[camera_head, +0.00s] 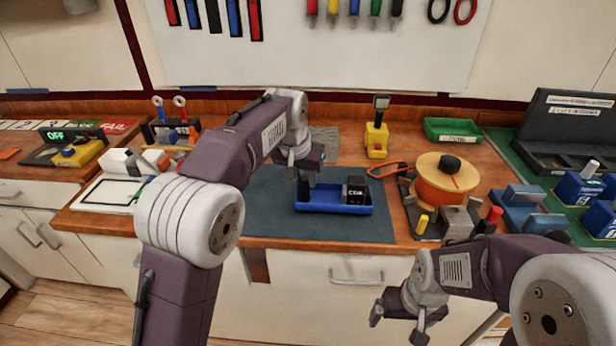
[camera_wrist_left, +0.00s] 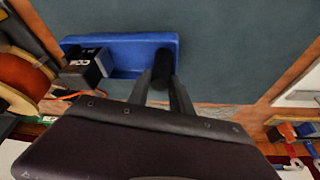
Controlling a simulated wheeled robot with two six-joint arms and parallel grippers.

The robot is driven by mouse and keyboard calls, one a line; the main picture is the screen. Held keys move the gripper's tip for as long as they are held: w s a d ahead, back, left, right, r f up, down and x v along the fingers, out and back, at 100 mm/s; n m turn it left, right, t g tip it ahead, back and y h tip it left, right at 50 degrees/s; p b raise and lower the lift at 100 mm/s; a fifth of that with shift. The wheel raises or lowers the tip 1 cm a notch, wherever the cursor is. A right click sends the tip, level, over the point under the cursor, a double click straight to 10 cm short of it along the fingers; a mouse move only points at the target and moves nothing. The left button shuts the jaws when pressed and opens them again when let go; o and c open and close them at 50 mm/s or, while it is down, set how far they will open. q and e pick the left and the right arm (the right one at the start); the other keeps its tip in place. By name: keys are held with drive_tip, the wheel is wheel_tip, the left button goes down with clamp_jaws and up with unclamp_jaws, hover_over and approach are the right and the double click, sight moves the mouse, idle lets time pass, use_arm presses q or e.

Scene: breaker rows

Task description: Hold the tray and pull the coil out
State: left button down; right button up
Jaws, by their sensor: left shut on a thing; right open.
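The blue tray (camera_head: 330,209) lies on a dark mat on the bench. It also shows in the left wrist view (camera_wrist_left: 122,58). The coil (camera_head: 355,190), a black and grey block with white lettering, sits in the tray's right part; in the left wrist view it is at the left (camera_wrist_left: 84,68). My left gripper (camera_head: 306,181) is shut on the tray's black upright post (camera_wrist_left: 163,65) at the end away from the coil. My right gripper (camera_head: 397,322) is open and empty, low in front of the bench, apart from the tray.
An orange spool (camera_head: 446,182) on a stand is right of the mat (camera_head: 262,205). A yellow device (camera_head: 376,138) stands behind the tray, and a green bin (camera_head: 453,130) is at the back. Blue blocks and a black case (camera_head: 570,125) crowd the right. Bare mat lies around the tray.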

use_arm(q)
drive_tip(key=shift+w+a+f+b, duration=0.3)
drive_tip(key=shift+w+a+f, duration=0.05)
drive_tip(key=shift+a+f, duration=0.45)
idle(0.4)
drive_tip(key=shift+s+f, duration=0.1)
drive_tip(key=shift+f, duration=0.2)
idle(1.1)
